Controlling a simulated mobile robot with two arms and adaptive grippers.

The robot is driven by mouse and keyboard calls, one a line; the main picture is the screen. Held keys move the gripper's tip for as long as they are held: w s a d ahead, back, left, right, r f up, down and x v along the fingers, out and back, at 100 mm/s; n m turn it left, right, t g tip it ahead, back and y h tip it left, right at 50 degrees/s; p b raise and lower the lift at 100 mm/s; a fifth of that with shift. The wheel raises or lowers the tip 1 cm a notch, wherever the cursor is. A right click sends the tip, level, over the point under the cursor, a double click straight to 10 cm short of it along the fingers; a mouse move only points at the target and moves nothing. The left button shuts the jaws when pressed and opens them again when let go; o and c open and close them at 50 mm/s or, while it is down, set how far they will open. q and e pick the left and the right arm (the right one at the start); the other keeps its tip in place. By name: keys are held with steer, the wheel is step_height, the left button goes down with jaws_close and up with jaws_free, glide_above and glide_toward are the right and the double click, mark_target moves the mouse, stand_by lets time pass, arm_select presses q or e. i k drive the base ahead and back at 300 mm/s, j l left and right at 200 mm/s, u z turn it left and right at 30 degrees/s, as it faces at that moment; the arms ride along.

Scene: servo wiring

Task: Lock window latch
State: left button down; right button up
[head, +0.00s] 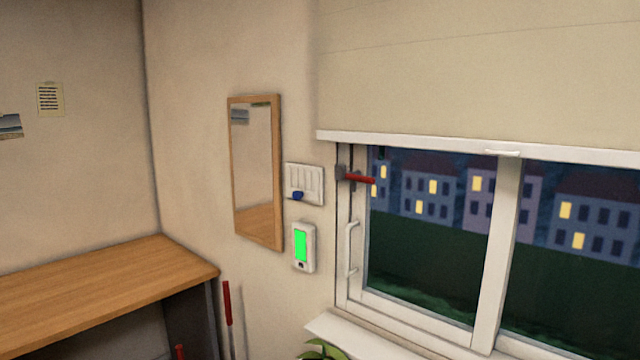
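The window latch (358,178) is at the upper left of the window frame. It has a grey block on the frame and a red lever that points right, nearly level, over the glass. The window (430,230) is a white sliding pane with a white vertical handle (351,250) below the latch. The pane's left edge is close to the frame; whether it is fully shut I cannot tell. Neither of my grippers is in view.
A cream blind (480,70) hangs above the window. A white sill (370,338) runs below, with a green plant (322,350) before it. A mirror (256,170), a switch panel (305,183) and a green-screened device (303,247) are on the wall. A wooden desk (100,285) stands left.

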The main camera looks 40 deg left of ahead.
mark_target(355, 176)
steer(key=u, duration=1.1)
